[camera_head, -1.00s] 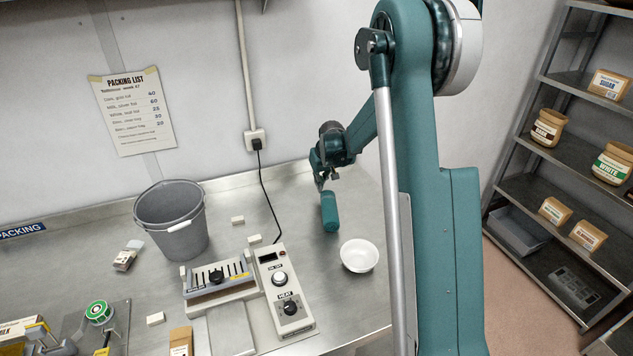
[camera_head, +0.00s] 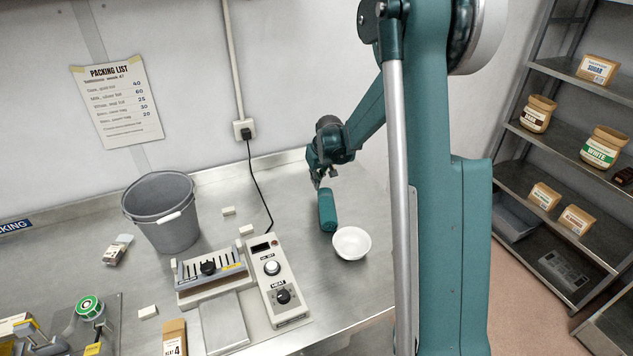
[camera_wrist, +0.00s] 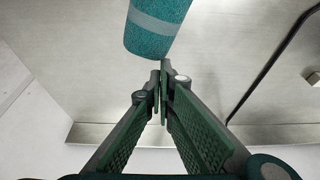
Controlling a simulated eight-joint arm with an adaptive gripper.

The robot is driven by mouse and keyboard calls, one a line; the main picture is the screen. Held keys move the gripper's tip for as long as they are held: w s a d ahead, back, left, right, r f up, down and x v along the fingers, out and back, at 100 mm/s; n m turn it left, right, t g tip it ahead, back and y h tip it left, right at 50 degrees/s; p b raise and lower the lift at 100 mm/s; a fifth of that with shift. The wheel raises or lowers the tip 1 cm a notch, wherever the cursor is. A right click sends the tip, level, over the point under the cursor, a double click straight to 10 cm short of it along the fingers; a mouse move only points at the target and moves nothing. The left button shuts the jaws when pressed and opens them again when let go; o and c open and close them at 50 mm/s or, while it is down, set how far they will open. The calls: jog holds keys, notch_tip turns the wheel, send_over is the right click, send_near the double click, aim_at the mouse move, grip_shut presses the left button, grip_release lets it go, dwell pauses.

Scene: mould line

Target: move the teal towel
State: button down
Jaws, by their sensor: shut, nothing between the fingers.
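The teal towel (camera_head: 327,211) is a rolled cylinder lying on the steel bench, behind and left of the white bowl. In the wrist view the towel (camera_wrist: 157,27) shows at the top centre with a pale grey band around it. My gripper (camera_wrist: 160,80) is shut and empty, its fingertips meeting just below the towel's near end in that picture. In the head view my gripper (camera_head: 323,183) is at the towel's far end. Whether the fingertips touch the towel is hard to tell.
A white bowl (camera_head: 351,243) stands close in front of the towel. A heat control box (camera_head: 278,284) and a slotted mould unit (camera_head: 211,270) stand to the left. A grey bucket (camera_head: 164,212) is farther left. A black cable (camera_head: 259,185) runs down behind. Shelves (camera_head: 560,150) are at right.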

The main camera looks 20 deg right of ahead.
jog(key=p+v, duration=0.3)
jog(key=v, duration=0.7)
jog(key=shift+f, duration=0.1)
dwell(0.5)
jog(key=s+a+r+t+b, duration=0.1)
jog(key=s+a+r+b, duration=0.1)
jog(key=s+a+r, duration=0.6)
jog(key=s+a+r+t+b, duration=0.1)
jog(key=s+a+r, duration=0.3)
jog(key=s, duration=0.8)
jog(key=s+a+f+b, duration=0.1)
jog(key=s+a, duration=0.1)
jog(key=s, duration=0.8)
jog(key=s+a+f+t+b, duration=0.1)
jog(key=s+a+f+b, duration=0.1)
jog(key=s, duration=0.9)
jog(key=shift+a+b, duration=0.3)
jog(key=shift+a, duration=0.55)
